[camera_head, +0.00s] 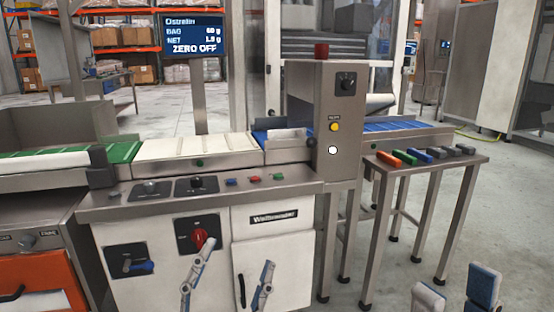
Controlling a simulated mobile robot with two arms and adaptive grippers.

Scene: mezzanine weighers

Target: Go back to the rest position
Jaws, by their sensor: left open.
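My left gripper (238,258) shows at the bottom centre, in front of the white cabinet of the weighing machine (273,245). Its two fingers stand well apart with nothing between them. My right gripper (457,282) shows at the bottom right edge, over the grey floor. Only its finger ends are in view; they are apart with a clear gap and nothing between them. Both arms are out of view below the picture.
A machine with a white belt (190,147), green belt (120,153), red knob (200,237) and grey housing (334,170) fills the left and middle. A side table (452,160) holds several coloured blocks. A screen (194,35) reads "ZERO OFF". Floor at right (500,220) is clear.

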